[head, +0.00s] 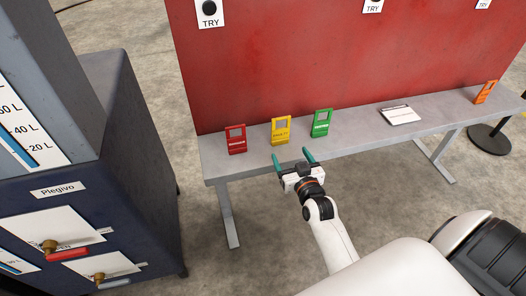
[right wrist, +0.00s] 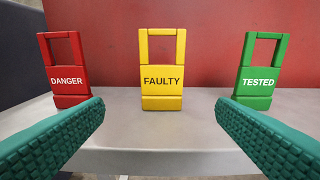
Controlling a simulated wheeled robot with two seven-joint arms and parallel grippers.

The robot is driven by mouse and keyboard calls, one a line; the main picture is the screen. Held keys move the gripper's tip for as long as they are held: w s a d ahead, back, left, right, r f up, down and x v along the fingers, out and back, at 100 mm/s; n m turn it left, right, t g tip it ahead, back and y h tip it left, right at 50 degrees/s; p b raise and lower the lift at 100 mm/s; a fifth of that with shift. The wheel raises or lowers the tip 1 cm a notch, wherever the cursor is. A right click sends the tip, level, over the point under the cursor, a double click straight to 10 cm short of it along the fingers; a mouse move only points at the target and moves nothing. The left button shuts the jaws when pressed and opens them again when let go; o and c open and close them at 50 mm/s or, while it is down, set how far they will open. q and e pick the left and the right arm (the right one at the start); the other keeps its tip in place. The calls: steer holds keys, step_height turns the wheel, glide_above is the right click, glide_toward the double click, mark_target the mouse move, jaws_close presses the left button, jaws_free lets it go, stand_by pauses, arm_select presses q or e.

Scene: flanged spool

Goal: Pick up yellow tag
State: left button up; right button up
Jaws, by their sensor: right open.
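The yellow tag (head: 281,130) stands upright on the grey bench, between a red tag and a green tag. In the right wrist view the yellow tag (right wrist: 162,78) reads FAULTY and has a square opening in its upper part. My right gripper (head: 293,158) is at the bench's front edge, just in front of the yellow tag. In the right wrist view its two green fingers (right wrist: 160,125) are spread wide and empty, with the yellow tag centred beyond them and not touched. My left gripper is not in view.
The red DANGER tag (head: 236,139) and green TESTED tag (head: 321,123) stand close on either side. A white card (head: 400,115) and an orange tag (head: 486,92) are farther right on the bench (head: 360,124). A red panel (head: 330,60) rises behind. A dark cabinet (head: 140,150) stands left.

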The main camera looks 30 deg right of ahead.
mark_target(280, 131)
steer(key=shift+t+h, duration=0.3)
steer(key=shift+t, duration=0.3)
steer(key=w+r, duration=0.1)
steer(key=w, duration=0.1)
steer(key=w+d+r+b, duration=0.1)
steer(key=w, duration=0.1)
steer(key=w+r, duration=0.1)
steer(key=w, duration=0.1)
steer(key=shift+w+d+b, duration=0.35)
steer(key=shift+d, duration=0.05)
steer(key=shift+f+b+x, duration=0.2)
steer(key=shift+b+x, duration=0.5)
steer(key=shift+x, duration=2.2)
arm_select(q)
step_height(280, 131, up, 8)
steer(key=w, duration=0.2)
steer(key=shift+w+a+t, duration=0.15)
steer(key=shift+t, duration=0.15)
arm_select(e)
steer(key=shift+a, duration=0.1)
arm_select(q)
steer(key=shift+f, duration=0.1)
arm_select(e)
steer(key=shift+c, duration=0.3)
steer(key=c, duration=1)
steer(key=shift+r, duration=0.15)
